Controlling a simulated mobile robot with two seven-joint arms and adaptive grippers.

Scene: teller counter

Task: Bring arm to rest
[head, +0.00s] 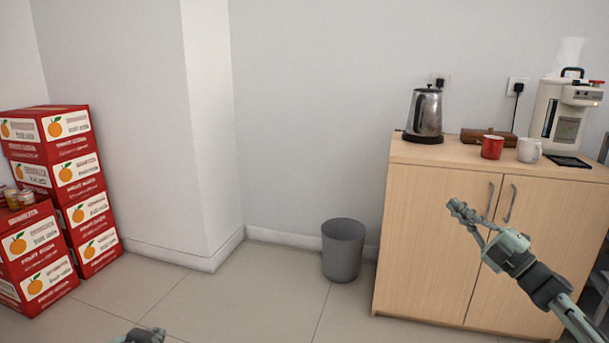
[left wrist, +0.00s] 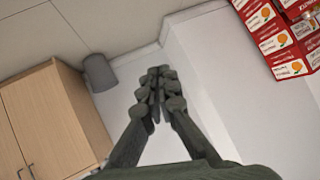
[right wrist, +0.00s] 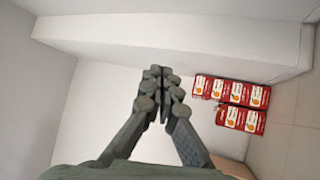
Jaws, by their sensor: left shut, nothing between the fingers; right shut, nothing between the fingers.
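My right gripper (head: 468,213) is raised in front of the wooden cabinet in the head view, its fingers together and empty. In the right wrist view its fingertips (right wrist: 160,80) meet with nothing between them. My left gripper (head: 142,336) shows only in small part at the bottom edge of the head view. In the left wrist view its fingertips (left wrist: 157,80) are closed together and hold nothing. Neither gripper appears to touch anything.
A wooden cabinet (head: 425,240) at right carries a kettle (head: 426,112), a red mug (head: 492,147), a white mug (head: 529,149) and a dispenser (head: 570,118). A grey bin (head: 343,250) stands beside it. Red fruit cartons (head: 75,175) are stacked at left. The middle floor is clear.

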